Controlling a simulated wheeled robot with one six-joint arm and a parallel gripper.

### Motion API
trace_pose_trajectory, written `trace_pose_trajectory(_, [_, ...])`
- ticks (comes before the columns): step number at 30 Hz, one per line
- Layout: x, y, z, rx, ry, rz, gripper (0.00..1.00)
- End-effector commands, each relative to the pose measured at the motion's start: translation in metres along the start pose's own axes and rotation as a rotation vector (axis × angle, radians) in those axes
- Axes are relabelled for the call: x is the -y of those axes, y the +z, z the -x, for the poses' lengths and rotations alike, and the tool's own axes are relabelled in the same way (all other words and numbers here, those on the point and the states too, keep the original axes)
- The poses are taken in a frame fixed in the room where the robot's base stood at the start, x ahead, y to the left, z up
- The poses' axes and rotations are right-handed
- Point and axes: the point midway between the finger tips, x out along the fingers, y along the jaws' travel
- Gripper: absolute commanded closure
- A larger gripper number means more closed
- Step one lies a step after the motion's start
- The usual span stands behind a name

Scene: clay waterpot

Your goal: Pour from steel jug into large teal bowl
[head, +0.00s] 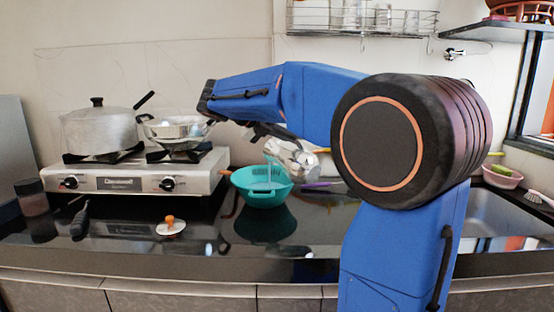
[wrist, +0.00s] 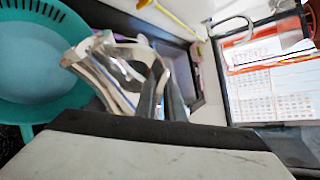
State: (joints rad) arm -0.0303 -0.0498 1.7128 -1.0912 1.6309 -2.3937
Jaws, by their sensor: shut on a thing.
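My gripper (head: 260,132) is shut on the steel jug (head: 292,157). The jug is tilted over, above and at the right of the large teal bowl (head: 252,195) on the dark counter. A thin pale stream runs from the jug down into the bowl. In the wrist view the jug (wrist: 97,78) is beside my gripper's dark fingers (wrist: 162,95), and the teal bowl (wrist: 70,22) lies at the left with pale blue liquid in it. My arm hides part of the counter to the right.
A steel stove (head: 135,178) with a lidded pot (head: 100,132) and a pan (head: 178,129) stands at the left. A white lid with an orange knob (head: 170,226) and a dark jar (head: 33,197) are on the counter. A pink bowl (head: 503,177) is at the right near the sink.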

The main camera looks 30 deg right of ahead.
Motion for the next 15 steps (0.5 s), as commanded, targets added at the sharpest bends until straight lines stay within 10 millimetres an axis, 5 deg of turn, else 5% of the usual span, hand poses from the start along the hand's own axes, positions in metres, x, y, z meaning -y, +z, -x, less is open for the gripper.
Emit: trace_pose_trajectory(15, [0.000, 0.011, 0.006, -0.016, -0.039, 0.069, 1.00])
